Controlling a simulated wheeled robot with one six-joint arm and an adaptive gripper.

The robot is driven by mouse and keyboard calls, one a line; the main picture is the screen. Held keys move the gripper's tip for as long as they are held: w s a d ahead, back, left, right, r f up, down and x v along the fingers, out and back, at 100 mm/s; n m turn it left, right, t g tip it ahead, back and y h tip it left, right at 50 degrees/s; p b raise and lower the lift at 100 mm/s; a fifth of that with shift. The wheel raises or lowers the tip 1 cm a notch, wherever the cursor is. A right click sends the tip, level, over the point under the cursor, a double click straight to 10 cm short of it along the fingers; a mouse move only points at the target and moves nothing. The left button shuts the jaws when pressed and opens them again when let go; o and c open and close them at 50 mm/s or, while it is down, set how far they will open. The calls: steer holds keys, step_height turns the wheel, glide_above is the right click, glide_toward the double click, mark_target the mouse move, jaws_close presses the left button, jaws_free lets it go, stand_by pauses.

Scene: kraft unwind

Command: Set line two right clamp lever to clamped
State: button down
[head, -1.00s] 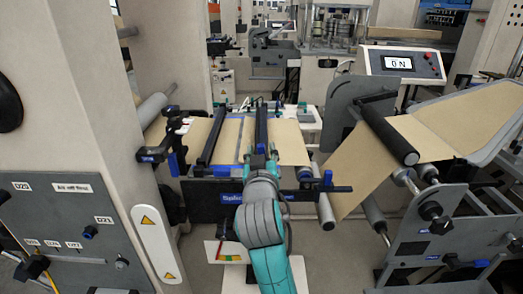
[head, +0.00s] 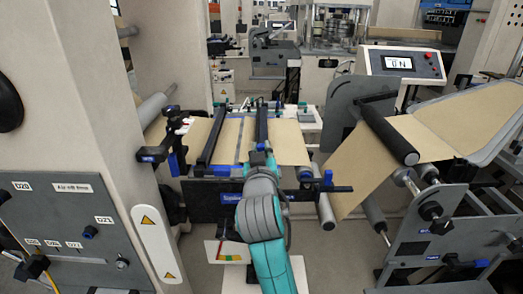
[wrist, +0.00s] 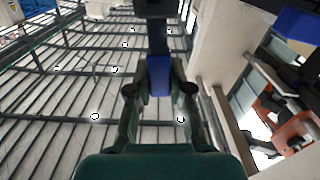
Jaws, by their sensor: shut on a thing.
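The splice table has two long dark clamp bars across brown kraft paper, and the right clamp lever (head: 261,122) is the right-hand bar. It lies lengthwise over the paper, with its blue grip at the near end. My gripper (head: 260,152) reaches in from the front and meets this near end. In the wrist view, the blue grip (wrist: 159,75) sits between the two fingers of my gripper (wrist: 158,90), with the dark lever arm running up from it. The fingers are closed on the grip. Whether the bar presses on the paper cannot be told.
The left clamp bar (head: 212,135) lies parallel on the left. A grey pillar (head: 95,130) stands left, and rollers with a paper web (head: 365,170) stand right. A control box with a lit display (head: 398,63) is behind.

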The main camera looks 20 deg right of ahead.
steer(key=shift+a, duration=0.1)
steer(key=w+a+f+n, duration=0.1)
steer(key=a+f+n, duration=0.4)
steer(key=n, duration=1)
steer(key=shift+w+a+f+n, duration=0.2)
steer(key=shift+w+f+n, duration=0.2)
steer(key=shift+f, duration=0.75)
steer(key=c, duration=1)
jaws_free()
steer(key=shift+c, duration=0.2)
steer(key=v, duration=1.2)
